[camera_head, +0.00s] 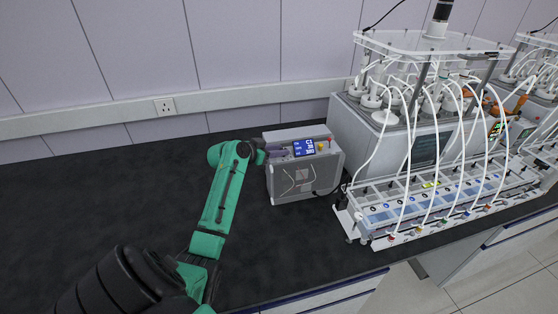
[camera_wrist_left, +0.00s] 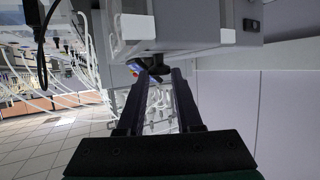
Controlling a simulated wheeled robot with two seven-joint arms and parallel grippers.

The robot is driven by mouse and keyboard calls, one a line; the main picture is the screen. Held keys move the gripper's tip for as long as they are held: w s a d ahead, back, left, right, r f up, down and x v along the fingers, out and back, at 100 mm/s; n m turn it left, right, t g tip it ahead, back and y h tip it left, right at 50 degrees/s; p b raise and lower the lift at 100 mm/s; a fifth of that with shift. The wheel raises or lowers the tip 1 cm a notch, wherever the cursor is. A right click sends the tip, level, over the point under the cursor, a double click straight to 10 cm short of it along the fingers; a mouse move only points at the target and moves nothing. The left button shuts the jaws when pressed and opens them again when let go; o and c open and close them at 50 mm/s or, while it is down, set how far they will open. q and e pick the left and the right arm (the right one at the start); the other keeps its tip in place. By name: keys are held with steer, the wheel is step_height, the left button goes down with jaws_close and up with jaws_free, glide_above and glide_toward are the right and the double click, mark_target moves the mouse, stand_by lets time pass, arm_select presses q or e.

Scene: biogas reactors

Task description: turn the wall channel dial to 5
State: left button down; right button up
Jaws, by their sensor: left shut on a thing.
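A grey control box (camera_head: 305,180) stands on the black bench. A small blue display (camera_head: 303,148) with white characters is on its upper front, too small to read surely. My left gripper (camera_head: 277,153) reaches the box's upper left, beside the display. In the left wrist view, the two dark fingers (camera_wrist_left: 157,74) of my left gripper are closed on a small black knob, the dial (camera_wrist_left: 153,63), on the box. The fingers hide much of the dial, so its setting cannot be read. My right gripper is not in view.
A yellow knob (camera_head: 320,146) and a red one sit right of the display. A reactor unit (camera_head: 385,130) with many white tubes stands to the right, behind a long rack of bottles. A wall socket (camera_head: 165,106) is at the back. The bench (camera_head: 100,200) is clear on the left.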

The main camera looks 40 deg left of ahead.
arm_select(q)
steer(key=m+h+b, duration=0.1)
steer(key=b, duration=0.1)
steer(key=m+g+h+b, duration=0.1)
steer(key=m+h+b, duration=0.1)
steer(key=b, duration=0.1)
steer(key=a+m+h+b, duration=0.1)
steer(key=h+b, duration=0.1)
steer(key=b, duration=0.1)
steer(key=shift+w+f+m+g, duration=0.2)
steer(key=shift+f+m+g, duration=0.1)
steer(key=shift+f, duration=0.1)
steer(key=shift+r+m+g+h+b, duration=0.2)
steer(key=shift+m+g+h+b, duration=0.4)
steer(key=shift+m+h+b, duration=0.4)
steer(key=shift+w+a+m+g+h+b, duration=0.15)
steer(key=shift+m+g+h+b, duration=0.3)
steer(key=shift+b, duration=0.25)
steer(key=c, duration=0.8)
jaws_free()
steer(key=shift+o, duration=1.1)
steer(key=shift+w+d, duration=0.2)
steer(key=shift+r, duration=0.15)
